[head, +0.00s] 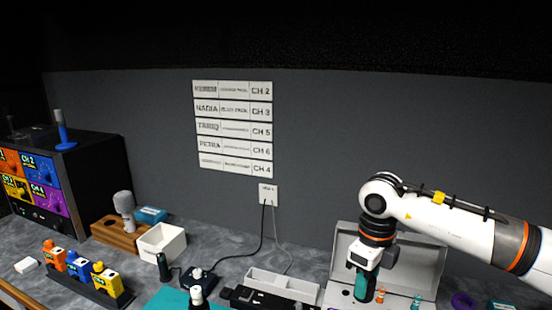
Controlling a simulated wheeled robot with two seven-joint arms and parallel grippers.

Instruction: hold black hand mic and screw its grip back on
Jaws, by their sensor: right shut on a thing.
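A mic with a pale grey head and black body (198,297) stands upright at the bottom edge, by the teal mat (168,299); its lower part is cut off. It looks like the black hand mic. A short dark cylinder (163,267) stands behind the mat; I cannot tell if it is the grip. My right gripper (366,287) points down over the open grey case (427,262) at the right. It is shut on a dark and teal thing, mostly hidden by the fingers. My left gripper is not in view.
A white box (161,243), a wooden block (112,235) with a grey mic (124,207), and a rack of orange, blue and yellow packs (107,280) stand at left. A black device (199,280) with a cable and a pale tray (282,284) sit mid-counter. The wall rises behind.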

